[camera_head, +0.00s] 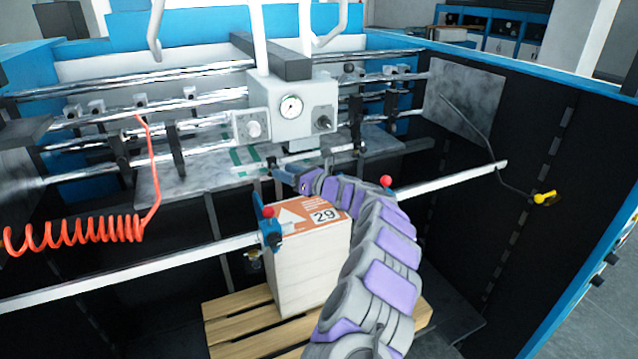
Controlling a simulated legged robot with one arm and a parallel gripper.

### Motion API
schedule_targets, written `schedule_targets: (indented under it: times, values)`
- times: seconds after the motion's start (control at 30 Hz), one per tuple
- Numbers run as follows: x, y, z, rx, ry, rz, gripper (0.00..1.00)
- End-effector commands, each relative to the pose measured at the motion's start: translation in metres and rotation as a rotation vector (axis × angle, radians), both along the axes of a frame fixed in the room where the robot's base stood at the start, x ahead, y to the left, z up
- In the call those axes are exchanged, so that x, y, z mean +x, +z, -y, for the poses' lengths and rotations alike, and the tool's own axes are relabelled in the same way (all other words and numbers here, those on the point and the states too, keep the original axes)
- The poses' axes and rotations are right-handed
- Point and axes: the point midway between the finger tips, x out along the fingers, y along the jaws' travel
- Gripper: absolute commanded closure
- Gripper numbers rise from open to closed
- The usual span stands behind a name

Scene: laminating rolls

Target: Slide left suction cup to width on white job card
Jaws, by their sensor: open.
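My gripper (290,179) is at the end of my grey and purple arm, just above the far edge of the paper stack. It is open, seen small and partly from behind, with nothing visibly held. A black holder (122,152) and another black holder (175,146) hang on the chrome rods left of the gauge box. I cannot tell for certain which part is the left suction cup. A white label with "29" (325,216) lies on the orange and white top sheet of the stack (308,262). I cannot tell whether it is the job card.
A blue stop with a red knob (270,229) sits on the front rail (120,277); another red knob (386,181) is right of my arm. A gauge box (303,105) stands mid-machine. A coiled orange hose (75,233) hangs left. The stack rests on a wooden pallet (240,328).

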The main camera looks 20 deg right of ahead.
Motion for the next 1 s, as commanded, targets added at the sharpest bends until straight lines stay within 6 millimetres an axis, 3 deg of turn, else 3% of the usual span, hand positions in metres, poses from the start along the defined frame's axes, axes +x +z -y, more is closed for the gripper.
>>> schedule_targets:
  times: [0.6,0.8,1.0]
  values:
    - [-0.103,0.001,0.070,0.005,0.000,0.000,0.48]
    - [-0.121,0.000,0.082,0.001,-0.001,0.000,0.48]
    - [-0.126,-0.001,0.084,0.000,0.001,-0.001,0.48]
